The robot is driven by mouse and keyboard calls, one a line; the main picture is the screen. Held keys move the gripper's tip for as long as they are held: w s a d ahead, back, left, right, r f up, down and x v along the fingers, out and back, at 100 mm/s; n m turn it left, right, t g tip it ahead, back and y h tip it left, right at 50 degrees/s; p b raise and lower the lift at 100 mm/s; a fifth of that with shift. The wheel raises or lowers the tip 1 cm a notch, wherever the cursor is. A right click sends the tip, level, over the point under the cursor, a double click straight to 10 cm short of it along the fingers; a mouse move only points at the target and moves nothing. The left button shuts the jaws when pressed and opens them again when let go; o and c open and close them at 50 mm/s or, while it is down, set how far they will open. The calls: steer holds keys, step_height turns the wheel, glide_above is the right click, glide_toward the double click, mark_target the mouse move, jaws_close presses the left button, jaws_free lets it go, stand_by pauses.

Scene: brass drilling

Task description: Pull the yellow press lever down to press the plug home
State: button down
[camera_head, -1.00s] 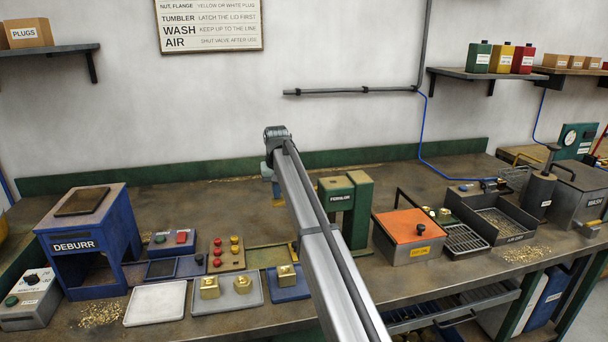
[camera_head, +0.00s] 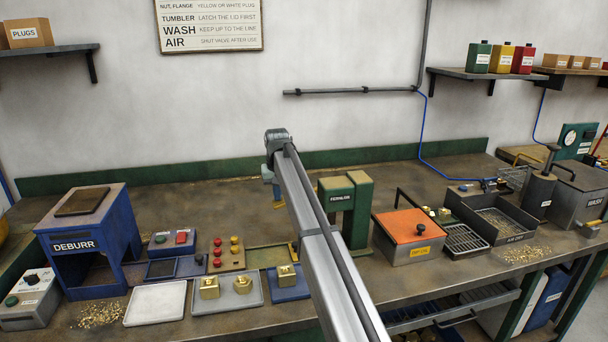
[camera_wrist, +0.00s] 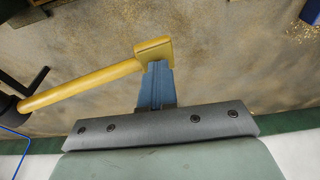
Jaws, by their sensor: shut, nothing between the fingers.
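The yellow press lever (camera_wrist: 85,85) runs across the left of the wrist view, from a dark pivot at the left edge to a square end block. My gripper (camera_wrist: 157,68) is shut and empty, its blue fingertips right at that end block. Whether they touch it I cannot tell. In the head view my gripper (camera_head: 276,192) hangs above the bench, left of the green press (camera_head: 358,210). My arm covers part of the press's left side. The plug in the press cannot be made out.
A blue pad with a brass part (camera_head: 287,276), a grey tray (camera_head: 228,293) with brass parts and a board with red and yellow plugs (camera_head: 226,254) lie left of my arm. An orange-lidded box (camera_head: 408,232) stands right of the press. The bench behind is clear.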

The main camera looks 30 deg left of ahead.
steer(key=shift+r, duration=0.1)
stand_by(0.4)
step_height(320, 180, up, 18)
stand_by(3.1)
